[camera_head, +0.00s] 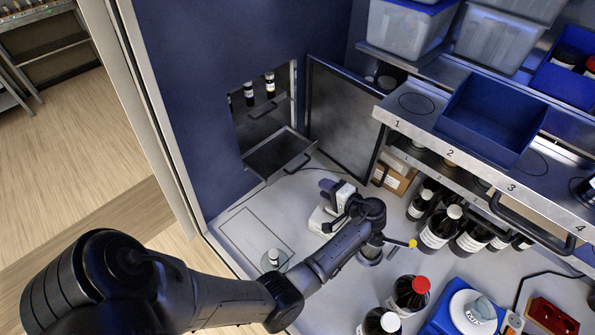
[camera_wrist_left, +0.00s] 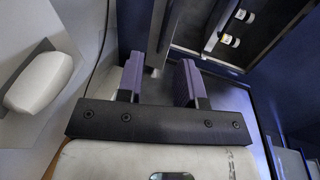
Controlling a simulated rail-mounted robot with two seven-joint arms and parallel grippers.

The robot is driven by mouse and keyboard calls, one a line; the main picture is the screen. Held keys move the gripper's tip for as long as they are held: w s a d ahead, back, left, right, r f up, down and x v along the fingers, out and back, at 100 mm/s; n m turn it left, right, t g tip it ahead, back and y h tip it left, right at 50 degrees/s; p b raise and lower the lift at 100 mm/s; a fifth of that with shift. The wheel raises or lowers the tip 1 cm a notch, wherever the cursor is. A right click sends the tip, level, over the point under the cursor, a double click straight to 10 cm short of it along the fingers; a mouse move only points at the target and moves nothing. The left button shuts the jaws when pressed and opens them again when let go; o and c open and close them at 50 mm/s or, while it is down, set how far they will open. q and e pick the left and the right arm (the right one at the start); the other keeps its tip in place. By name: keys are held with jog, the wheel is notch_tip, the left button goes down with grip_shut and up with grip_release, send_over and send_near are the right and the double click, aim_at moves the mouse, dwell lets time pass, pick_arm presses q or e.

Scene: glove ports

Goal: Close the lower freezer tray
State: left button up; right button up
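The freezer is a recess in the blue wall with its door (camera_head: 342,118) swung open to the right. The lower freezer tray (camera_head: 277,153) is a dark, shallow, empty tray sticking out of the opening, with a bar handle (camera_head: 297,163) at its front. The upper tray (camera_head: 262,113) sits inside with two small dark bottles. My left gripper (camera_head: 328,190) has purple fingers and is in front of the lower tray, to the right of its handle, apart from it. In the left wrist view the fingers (camera_wrist_left: 160,82) stand apart with nothing between them. My right gripper is not in view.
The open door stands close behind my left gripper. A cardboard box (camera_head: 395,178) and several dark bottles (camera_head: 440,228) stand under the shelf on the right. A small vial (camera_head: 272,258) stands on the bench at the left. The bench below the tray is mostly clear.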

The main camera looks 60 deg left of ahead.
aim_at(297, 169)
pick_arm(q)
jog(key=p+x, duration=0.1)
jog(key=x, duration=0.2)
jog(key=p+x, duration=0.1)
jog(key=x, duration=0.3)
jog(key=r+p+x, duration=0.1)
jog(key=x, duration=0.3)
jog(key=shift+w+a, duration=0.25)
jog(key=shift+a, duration=0.15)
jog(key=shift+x, duration=0.9)
jog(key=shift+a, duration=0.1)
jog(key=shift+c, duration=0.5)
grip_shut()
